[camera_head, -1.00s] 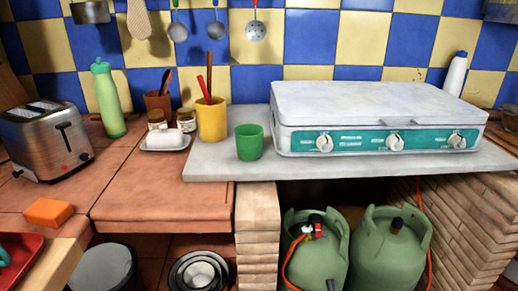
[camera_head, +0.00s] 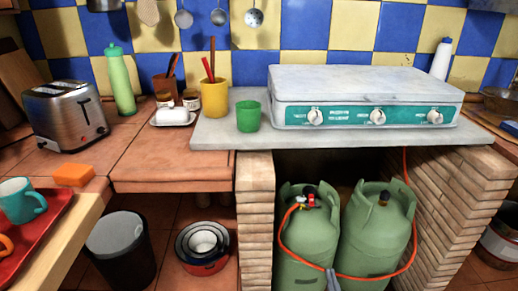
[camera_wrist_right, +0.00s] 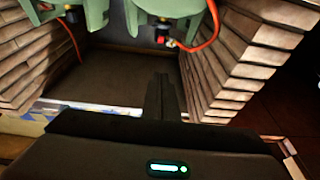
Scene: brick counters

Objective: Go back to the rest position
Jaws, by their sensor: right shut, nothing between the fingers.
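My right gripper (camera_head: 333,280) shows as a small grey tip at the bottom edge of the head view, in front of the green gas bottles. In the right wrist view its dark fingers (camera_wrist_right: 160,98) are together with nothing between them. The floor and brick walls lie beyond the fingers. My left gripper is in neither view.
Two green gas bottles (camera_head: 378,230) with an orange hose stand under the counter between brick pillars (camera_head: 255,215). A white stove (camera_head: 365,95) sits above. At the left are a toaster (camera_head: 65,115), a red tray (camera_head: 40,235) with a teal cup (camera_head: 22,201), and a dark bin (camera_head: 120,250).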

